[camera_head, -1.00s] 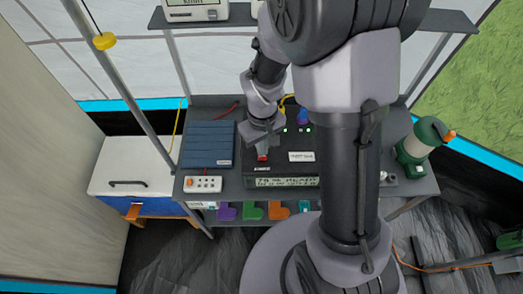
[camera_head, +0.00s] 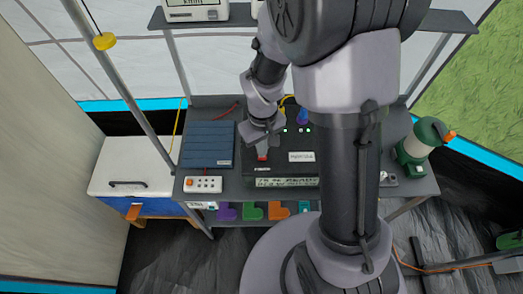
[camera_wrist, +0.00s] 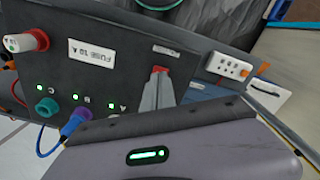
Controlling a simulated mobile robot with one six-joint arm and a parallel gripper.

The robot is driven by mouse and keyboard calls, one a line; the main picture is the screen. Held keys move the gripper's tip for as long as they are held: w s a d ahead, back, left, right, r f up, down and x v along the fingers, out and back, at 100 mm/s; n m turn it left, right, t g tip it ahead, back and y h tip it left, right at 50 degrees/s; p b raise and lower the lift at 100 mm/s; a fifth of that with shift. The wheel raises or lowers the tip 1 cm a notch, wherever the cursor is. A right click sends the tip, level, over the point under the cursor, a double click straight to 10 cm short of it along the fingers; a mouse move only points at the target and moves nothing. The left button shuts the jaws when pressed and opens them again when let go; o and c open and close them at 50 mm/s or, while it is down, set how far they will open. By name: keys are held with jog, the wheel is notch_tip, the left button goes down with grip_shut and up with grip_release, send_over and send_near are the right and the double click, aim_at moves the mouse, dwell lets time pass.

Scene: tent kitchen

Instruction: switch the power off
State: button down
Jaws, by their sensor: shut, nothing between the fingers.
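A dark power box (camera_head: 300,170) stands on the table, with a lit text strip (camera_head: 287,182) along its front edge. A red switch (camera_head: 262,155) is on its top at the left; it also shows in the wrist view (camera_wrist: 160,69). My gripper (camera_head: 262,148) is shut and empty, with its fingertips (camera_wrist: 157,78) right at the red switch. They partly hide it, so I cannot tell its position or whether they touch. In the wrist view, small green lights beside sockets C, B and A are lit.
A blue ribbed panel (camera_head: 207,145) and a white power strip (camera_head: 203,184) lie left of the box. A blue plug (camera_wrist: 76,124) and a red fuse knob (camera_wrist: 27,41) are on the box. A green lantern (camera_head: 415,150) stands at the right.

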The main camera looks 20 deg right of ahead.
jog(key=shift+f+b, duration=0.85)
jog(key=shift+f, duration=0.1)
dwell(0.7)
jog(key=shift+r, duration=0.1)
notch_tip(320, 180, up, 7)
jog(key=p, duration=0.6)
